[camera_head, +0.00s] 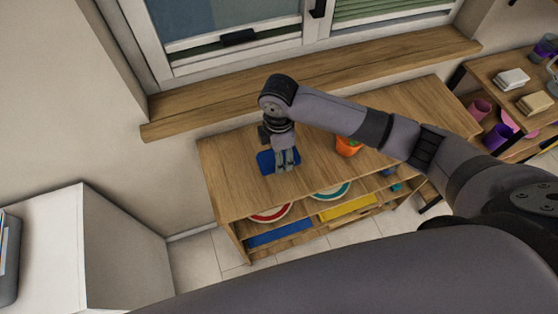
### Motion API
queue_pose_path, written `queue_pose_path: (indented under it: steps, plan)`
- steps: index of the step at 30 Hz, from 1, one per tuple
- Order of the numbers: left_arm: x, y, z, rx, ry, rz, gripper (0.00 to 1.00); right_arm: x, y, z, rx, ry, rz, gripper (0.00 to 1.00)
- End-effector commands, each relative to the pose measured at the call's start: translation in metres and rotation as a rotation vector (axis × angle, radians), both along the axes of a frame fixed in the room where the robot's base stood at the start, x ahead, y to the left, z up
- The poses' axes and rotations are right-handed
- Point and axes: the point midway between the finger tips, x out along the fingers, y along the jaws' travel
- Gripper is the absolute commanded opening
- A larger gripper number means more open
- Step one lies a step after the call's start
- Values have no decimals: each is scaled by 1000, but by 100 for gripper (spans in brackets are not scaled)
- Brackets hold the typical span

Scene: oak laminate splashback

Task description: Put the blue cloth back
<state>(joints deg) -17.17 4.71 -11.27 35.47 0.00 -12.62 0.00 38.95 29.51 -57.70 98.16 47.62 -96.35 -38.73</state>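The blue cloth (265,162) is a small, dark blue, flat shape on top of the low wooden shelf unit (233,190). My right gripper (287,160) comes down from above over the cloth and hides part of its right side. Its fingers point down at the cloth, but the view is too small to tell whether they are closed on it or touching it. My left gripper is not in view.
An orange cup (347,148) stands right of the gripper. Bowls, a yellow tray (347,210) and a blue tray (279,233) fill the lower shelves. At right, another wooden unit holds white (512,78) and tan (534,102) folded cloths. A white cabinet (60,235) stands left.

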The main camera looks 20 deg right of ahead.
Motion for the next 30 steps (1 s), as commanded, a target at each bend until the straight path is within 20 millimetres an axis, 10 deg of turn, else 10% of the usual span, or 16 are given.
queue_pose_path:
  steps: [12,25,26,30]
  plan:
    - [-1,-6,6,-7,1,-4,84,0,0,-48,0,0,-2,22]
    - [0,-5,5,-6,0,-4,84,0,0,-55,-1,0,-1,22]
    - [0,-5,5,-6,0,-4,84,0,0,-55,0,-1,-1,54]
    - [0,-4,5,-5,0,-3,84,0,0,-54,0,-1,-1,63]
